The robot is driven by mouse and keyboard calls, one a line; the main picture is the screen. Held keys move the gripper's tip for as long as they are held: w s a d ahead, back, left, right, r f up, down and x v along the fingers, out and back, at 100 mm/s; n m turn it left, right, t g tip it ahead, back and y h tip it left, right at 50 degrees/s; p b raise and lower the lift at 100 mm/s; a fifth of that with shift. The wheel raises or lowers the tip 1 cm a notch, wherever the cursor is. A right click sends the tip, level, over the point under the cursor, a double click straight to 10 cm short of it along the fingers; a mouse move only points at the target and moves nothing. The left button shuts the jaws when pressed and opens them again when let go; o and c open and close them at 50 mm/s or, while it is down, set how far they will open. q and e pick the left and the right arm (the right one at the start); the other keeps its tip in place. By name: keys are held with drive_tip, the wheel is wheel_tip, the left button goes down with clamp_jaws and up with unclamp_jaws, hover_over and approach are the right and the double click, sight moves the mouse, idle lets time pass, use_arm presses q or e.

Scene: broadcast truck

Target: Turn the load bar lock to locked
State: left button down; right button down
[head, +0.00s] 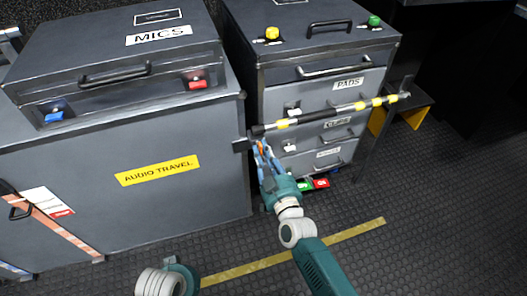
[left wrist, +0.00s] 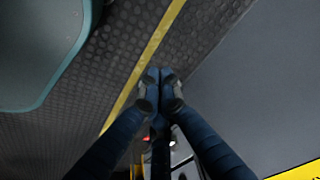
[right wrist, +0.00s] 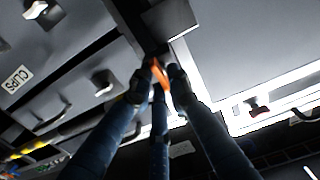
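The load bar (head: 330,115), black with silver and yellow bands, runs across the front of the drawer cabinet. An orange lever at its left end, apparently the load bar lock (right wrist: 160,74), shows between my right fingertips. In the head view only a small orange part (head: 262,147) shows. My right gripper (head: 259,146) is at the bar's left end, its fingers closed around the orange lever; it also shows in the right wrist view (right wrist: 163,70). My left gripper (left wrist: 159,76) has its fingertips together, empty, above the floor. The lever's marked positions cannot be read.
The AUDIO TRAVEL case (head: 120,190) with the MICS case (head: 130,50) stands left of the drawer cabinet (head: 300,75). Green (head: 303,186) and red (head: 321,183) tags show below the drawers. The floor (head: 420,215) at right is clear, with a yellow stripe (head: 345,235).

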drive_tip(key=shift+d+m, duration=0.1)
drive_tip(key=shift+m, duration=0.2)
use_arm(q)
wheel_tip(320, 180, up, 8)
drive_tip(key=b, duration=0.2)
drive_tip(key=shift+s, duration=0.2)
use_arm(e)
drive_tip(key=shift+d+f+m, duration=0.1)
drive_tip(key=shift+f+m, duration=0.1)
drive_tip(key=shift+m, duration=2.75)
drive_tip(key=shift+a+f+m, duration=0.1)
drive_tip(key=shift+f+m, duration=0.15)
drive_tip(key=shift+m, duration=2.65)
drive_tip(key=shift+d+f+m, duration=0.1)
drive_tip(key=shift+f+m, duration=0.1)
drive_tip(key=shift+m, duration=2.75)
use_arm(q)
drive_tip(key=shift+a, duration=0.15)
use_arm(e)
drive_tip(key=c, duration=1.8)
unclamp_jaws()
drive_tip(key=shift+o, duration=0.2)
